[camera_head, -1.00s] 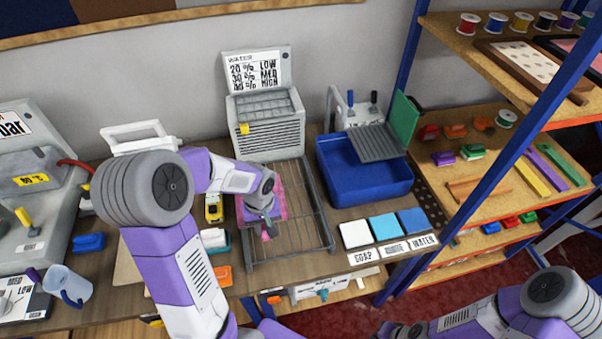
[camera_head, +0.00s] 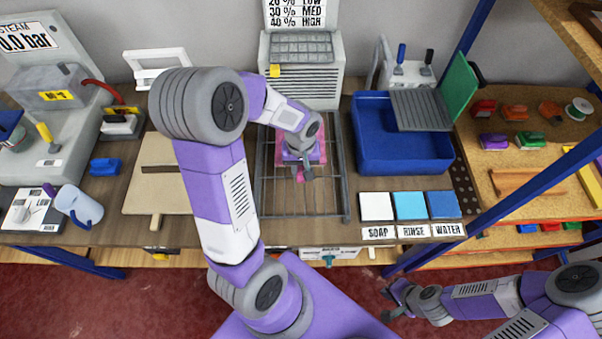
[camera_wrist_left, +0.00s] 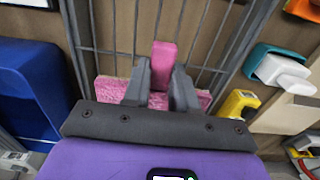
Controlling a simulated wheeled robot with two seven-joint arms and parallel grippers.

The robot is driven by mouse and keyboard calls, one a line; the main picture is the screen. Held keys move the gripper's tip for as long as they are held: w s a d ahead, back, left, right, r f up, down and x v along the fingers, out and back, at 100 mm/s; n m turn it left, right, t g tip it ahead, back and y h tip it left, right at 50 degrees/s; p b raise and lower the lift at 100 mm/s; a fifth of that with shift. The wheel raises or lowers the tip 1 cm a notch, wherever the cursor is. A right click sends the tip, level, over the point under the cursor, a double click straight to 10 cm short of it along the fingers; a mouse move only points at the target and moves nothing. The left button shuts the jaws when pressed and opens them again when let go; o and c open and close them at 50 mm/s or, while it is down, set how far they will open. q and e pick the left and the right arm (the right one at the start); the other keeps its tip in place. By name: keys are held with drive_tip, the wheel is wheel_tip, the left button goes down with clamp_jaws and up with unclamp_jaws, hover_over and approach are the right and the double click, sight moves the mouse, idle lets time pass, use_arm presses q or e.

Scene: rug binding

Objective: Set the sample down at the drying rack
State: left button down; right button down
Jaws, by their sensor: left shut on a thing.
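The sample is a pink fuzzy piece (camera_wrist_left: 115,88) with a smooth pink tab (camera_wrist_left: 162,62). My left gripper (camera_wrist_left: 160,85) is shut on the sample, with the tab between its fingers in the left wrist view. In the head view the left gripper (camera_head: 302,172) and the pink sample (camera_head: 320,153) are over the drying rack (camera_head: 270,197), a grey wire frame on the bench. I cannot tell whether the sample touches the wires. My right gripper (camera_head: 392,300) is at the lower right, away from the bench, small in view.
A grey slatted heater unit (camera_head: 318,78) stands behind the rack. A blue basin (camera_head: 400,160) is right of it, with soap, rinse and water pads (camera_head: 410,206) in front. A tan board (camera_head: 150,205) and a steam machine lie left. The rack's front wires are bare.

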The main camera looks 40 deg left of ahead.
use_arm(q)
drive_tip(key=shift+f+b, duration=0.35)
drive_tip(key=shift+f, duration=2.35)
drive_tip(key=shift+f, duration=0.2)
drive_tip(key=c, duration=0.9)
unclamp_jaws()
drive_tip(key=shift+r, duration=0.1)
